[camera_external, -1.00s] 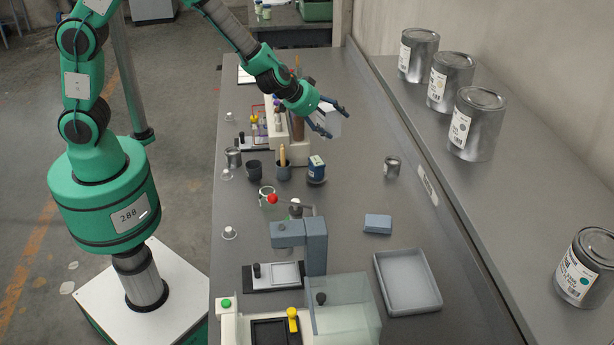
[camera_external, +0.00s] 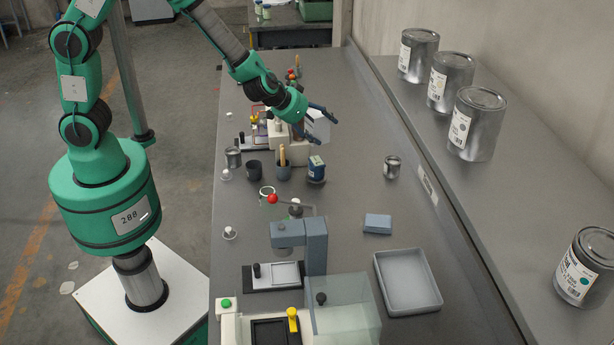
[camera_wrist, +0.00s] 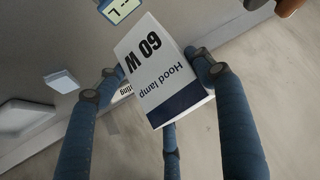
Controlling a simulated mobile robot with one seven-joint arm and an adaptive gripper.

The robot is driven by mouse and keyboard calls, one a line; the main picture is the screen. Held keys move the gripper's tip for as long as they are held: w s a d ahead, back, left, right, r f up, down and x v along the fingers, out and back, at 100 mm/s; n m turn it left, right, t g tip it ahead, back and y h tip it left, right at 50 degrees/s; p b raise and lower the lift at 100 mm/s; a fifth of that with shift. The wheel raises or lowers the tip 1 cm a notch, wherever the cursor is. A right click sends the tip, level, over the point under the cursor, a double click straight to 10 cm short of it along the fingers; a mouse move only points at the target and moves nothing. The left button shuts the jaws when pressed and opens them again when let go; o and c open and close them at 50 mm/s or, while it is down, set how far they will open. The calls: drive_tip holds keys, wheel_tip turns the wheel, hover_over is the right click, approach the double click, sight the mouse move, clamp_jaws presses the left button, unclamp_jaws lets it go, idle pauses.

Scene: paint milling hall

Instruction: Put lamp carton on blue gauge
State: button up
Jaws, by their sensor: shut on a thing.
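The lamp carton (camera_external: 319,122) is a white box with a dark blue band, lettered "Hood lamp" and "60 W" in the wrist view (camera_wrist: 160,72). My gripper (camera_external: 322,131) is shut on it, with blue fingers around its sides. It holds the carton above the far half of the bench, near a cream machine. A small dark blue object with a pale face (camera_external: 316,168) stands below, nearer the camera; it may be the blue gauge.
Dark cups (camera_external: 254,169) and a small can (camera_external: 392,166) flank the blue object. A grey-blue block (camera_external: 377,223), a shallow tray (camera_external: 408,283) and a grey stand (camera_external: 315,245) are nearer the camera. Large paint cans (camera_external: 473,124) line the right ledge. The bench's right-middle is mostly clear.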

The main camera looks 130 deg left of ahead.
sight(319, 137)
drive_tip(key=shift+f+b, duration=0.85)
drive_tip(key=shift+f, duration=1.3)
drive_tip(key=shift+f+b, duration=0.95)
drive_tip(key=shift+f, duration=0.95)
drive_tip(key=shift+f, duration=0.15)
drive_tip(key=o, duration=1.2)
drive_tip(key=shift+s+d+r, duration=0.1)
drive_tip(key=shift+d+r, duration=0.15)
drive_tip(key=shift+r, duration=0.3)
drive_tip(key=p+v, duration=0.4)
drive_tip(key=v, duration=0.7)
